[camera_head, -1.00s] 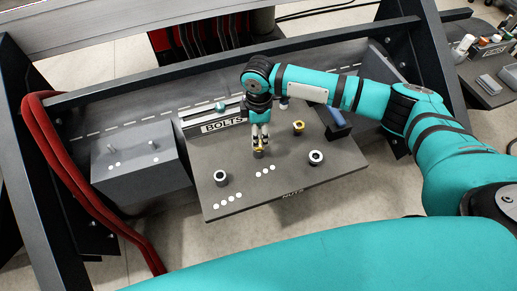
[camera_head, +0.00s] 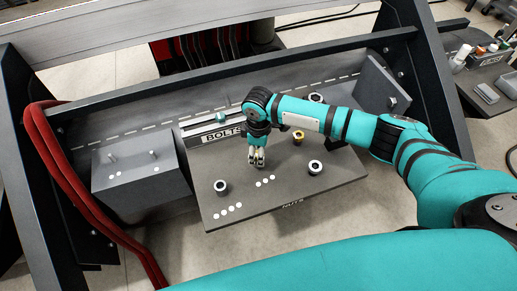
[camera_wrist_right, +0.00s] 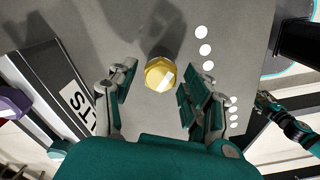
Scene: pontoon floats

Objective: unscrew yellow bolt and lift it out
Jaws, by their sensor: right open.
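The yellow bolt (camera_wrist_right: 160,74) shows a shiny hexagonal head on the grey board in the right wrist view. My right gripper (camera_wrist_right: 152,90) is open, with one finger on either side of the bolt head and gaps between. In the head view my right gripper (camera_head: 257,162) points down over the middle of the board (camera_head: 290,187), and its fingers hide the bolt. A dark and teal jointed part at the right of the wrist view looks like my left gripper (camera_wrist_right: 268,102); its fingers are too small to read.
A yellow-topped dark nut (camera_head: 298,136) sits right of the gripper. Dark-and-white nuts stand at the front left (camera_head: 221,187), front right (camera_head: 315,167) and behind my arm (camera_head: 316,98). The BOLTS tray (camera_head: 222,135) borders the back. A grey block (camera_head: 140,185) with pegs stands left.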

